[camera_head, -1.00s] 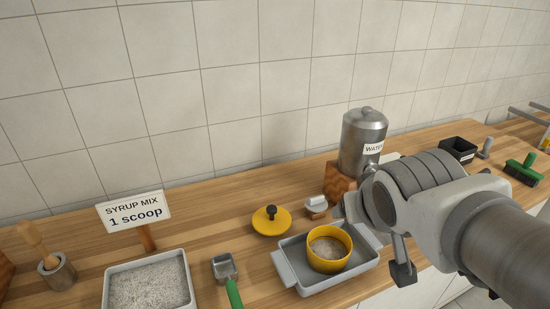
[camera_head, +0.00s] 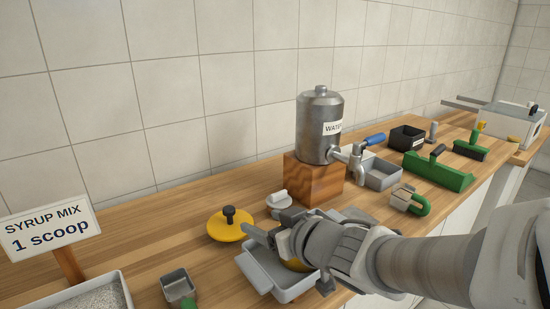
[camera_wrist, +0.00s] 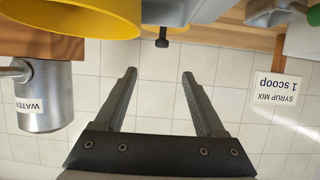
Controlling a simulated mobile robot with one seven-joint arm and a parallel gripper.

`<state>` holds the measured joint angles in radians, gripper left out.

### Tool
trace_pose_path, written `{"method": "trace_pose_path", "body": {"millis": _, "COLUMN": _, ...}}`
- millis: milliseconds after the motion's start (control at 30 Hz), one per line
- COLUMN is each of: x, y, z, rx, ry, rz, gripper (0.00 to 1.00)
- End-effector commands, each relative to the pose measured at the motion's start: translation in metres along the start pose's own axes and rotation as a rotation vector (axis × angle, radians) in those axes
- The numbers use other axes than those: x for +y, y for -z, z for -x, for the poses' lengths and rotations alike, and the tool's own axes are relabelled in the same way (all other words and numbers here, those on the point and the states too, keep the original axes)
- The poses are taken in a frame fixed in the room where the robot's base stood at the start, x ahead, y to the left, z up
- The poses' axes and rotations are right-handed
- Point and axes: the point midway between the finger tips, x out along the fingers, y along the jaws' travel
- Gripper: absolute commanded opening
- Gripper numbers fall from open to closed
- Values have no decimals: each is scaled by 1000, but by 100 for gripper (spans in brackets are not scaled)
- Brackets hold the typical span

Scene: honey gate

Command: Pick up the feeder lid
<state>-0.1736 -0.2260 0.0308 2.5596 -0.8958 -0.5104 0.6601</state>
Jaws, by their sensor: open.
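The feeder lid (camera_head: 224,232) is a yellow disc with a black knob (camera_head: 229,212). It lies flat on the wooden counter, left of the water tank. My gripper (camera_head: 260,226) is above the grey tray, just right of the lid and apart from it. In the wrist view my gripper (camera_wrist: 158,74) is open, with nothing between its two fingers. The black knob (camera_wrist: 162,42) shows there beyond the fingertips, in an upside-down picture. The yellow feeder pot (camera_wrist: 70,15) is large at the wrist view's upper left; my wrist mostly hides it in the head view.
The grey tray (camera_head: 257,273) is below my gripper. A small white-topped object (camera_head: 279,199) stands behind it. The metal water tank (camera_head: 318,140) stands on a wooden block (camera_head: 310,180). The syrup mix sign (camera_head: 48,228) and scoop (camera_head: 178,287) are at left. Counter behind the lid is clear.

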Motion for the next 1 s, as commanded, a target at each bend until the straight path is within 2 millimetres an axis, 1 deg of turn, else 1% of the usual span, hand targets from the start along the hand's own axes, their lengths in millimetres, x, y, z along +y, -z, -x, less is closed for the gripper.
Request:
{"method": "trace_pose_path", "body": {"millis": 33, "x": -2, "y": -2, "z": -3, "rx": 0, "ry": 10, "rz": -1, "gripper": 72}}
{"method": "trace_pose_path", "body": {"millis": 167, "x": -3, "y": -1, "z": -12, "rx": 1, "ry": 14, "rz": -2, "gripper": 72}}
{"method": "trace_pose_path", "body": {"millis": 300, "x": -3, "y": -1, "z": -28, "rx": -1, "ry": 13, "rz": -2, "gripper": 72}}
{"method": "trace_pose_path", "body": {"millis": 333, "x": -4, "y": 4, "z": -27, "rx": -2, "ry": 17, "rz": -4, "gripper": 72}}
{"method": "trace_pose_path", "body": {"millis": 400, "x": -5, "y": 5, "z": -29, "rx": -2, "ry": 25, "rz": -6, "gripper": 72}}
{"method": "trace_pose_path", "body": {"millis": 633, "x": -7, "y": 6, "z": -38, "rx": -1, "ry": 37, "rz": -9, "gripper": 72}}
{"method": "trace_pose_path", "body": {"millis": 1000, "x": -4, "y": 4, "z": -47, "rx": -1, "ry": 16, "rz": -4, "gripper": 72}}
